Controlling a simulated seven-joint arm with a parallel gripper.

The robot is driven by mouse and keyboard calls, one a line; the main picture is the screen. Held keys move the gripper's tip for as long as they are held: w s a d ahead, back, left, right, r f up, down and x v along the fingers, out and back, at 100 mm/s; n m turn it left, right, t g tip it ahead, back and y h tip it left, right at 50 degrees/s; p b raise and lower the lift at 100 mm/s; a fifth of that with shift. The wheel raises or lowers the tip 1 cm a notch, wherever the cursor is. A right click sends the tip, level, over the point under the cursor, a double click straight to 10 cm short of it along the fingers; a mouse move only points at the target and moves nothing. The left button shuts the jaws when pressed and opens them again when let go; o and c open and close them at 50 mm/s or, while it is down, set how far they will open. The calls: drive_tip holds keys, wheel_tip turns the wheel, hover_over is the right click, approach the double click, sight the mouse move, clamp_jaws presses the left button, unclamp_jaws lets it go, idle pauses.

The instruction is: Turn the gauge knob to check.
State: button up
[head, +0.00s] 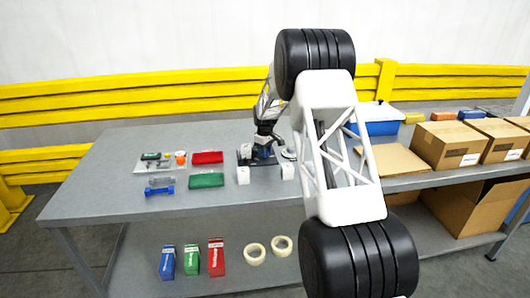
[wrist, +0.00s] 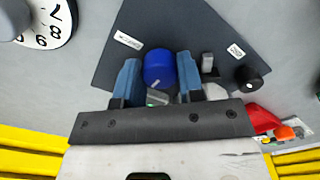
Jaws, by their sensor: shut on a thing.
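A blue round knob (wrist: 158,66) with a pale pointer line stands on a dark panel (wrist: 115,68). My gripper (wrist: 158,74) has its two blue fingers on either side of the knob and is shut on it. In the head view my gripper (head: 264,151) is over the dark panel (head: 243,158) on the table, and the knob cannot be made out there. A white dial with black numerals (wrist: 55,22) shows partly at the upper left of the wrist view. The panel's small labels are too small to read.
A black knob (wrist: 252,78) and a grey lever (wrist: 207,63) sit right of the blue knob. Red (head: 207,158) and green (head: 206,180) boxes lie left of the panel. A blue bin (head: 382,127) and cardboard boxes (head: 447,143) stand right. The table's front left is clear.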

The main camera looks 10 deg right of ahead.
drive_tip(key=shift+m, duration=0.3)
drive_tip(key=m, duration=0.8)
drive_tip(key=shift+m, duration=0.3)
drive_tip(key=m, duration=0.4)
drive_tip(key=shift+m, duration=0.3)
drive_tip(key=m, duration=0.4)
drive_tip(key=o, duration=0.9)
